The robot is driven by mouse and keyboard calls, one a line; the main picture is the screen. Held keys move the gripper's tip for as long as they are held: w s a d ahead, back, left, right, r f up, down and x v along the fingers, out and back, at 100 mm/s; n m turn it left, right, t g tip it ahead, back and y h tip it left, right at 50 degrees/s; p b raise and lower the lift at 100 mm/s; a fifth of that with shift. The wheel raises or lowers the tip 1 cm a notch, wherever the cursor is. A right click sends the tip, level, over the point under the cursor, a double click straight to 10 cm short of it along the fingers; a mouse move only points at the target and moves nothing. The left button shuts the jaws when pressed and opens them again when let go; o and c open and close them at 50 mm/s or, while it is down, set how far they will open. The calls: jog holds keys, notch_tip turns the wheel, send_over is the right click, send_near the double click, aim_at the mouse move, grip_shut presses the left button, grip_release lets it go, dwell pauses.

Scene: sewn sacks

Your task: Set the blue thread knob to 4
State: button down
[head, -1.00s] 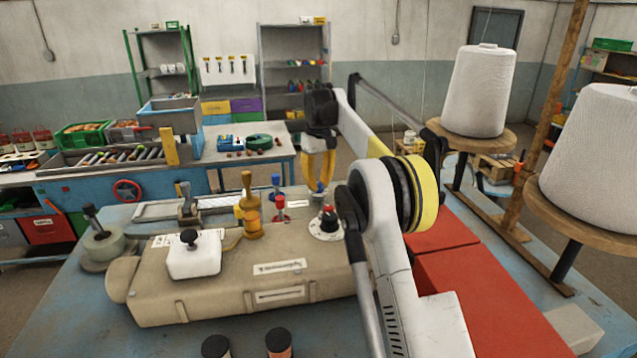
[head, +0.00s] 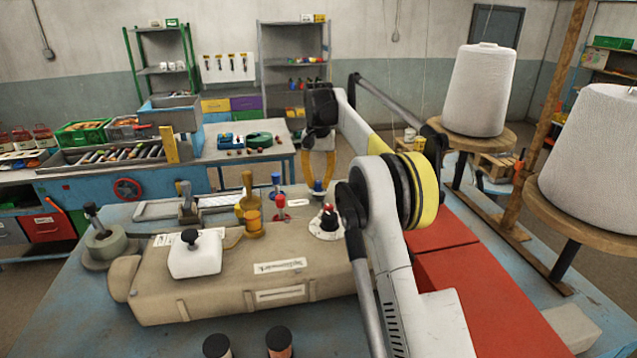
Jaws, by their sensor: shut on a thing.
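A machine with a beige housing (head: 220,290) lies across the blue table. At its right back, a small blue knob (head: 318,187) stands between the fingertips of my gripper (head: 318,180). My gripper's yellow fingers point down, one on each side, shut on this knob. Another blue knob (head: 276,182) stands to the left, apart from my gripper. A red knob (head: 280,205) stands in front of that one. The scale marks and number at the held knob are too small to read.
A black and red knob on a white dial (head: 328,224) sits just in front of my gripper. An amber post (head: 250,205) and a white block with a black knob (head: 194,258) stand left. Red panels (head: 480,285) lie right, below large white thread cones (head: 480,92).

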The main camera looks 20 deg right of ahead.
aim_at(319, 182)
jog(key=shift+m, duration=0.3)
jog(key=c, duration=1.2)
grip_release()
jog(key=shift+c, duration=0.2)
jog(key=shift+r, duration=3.75)
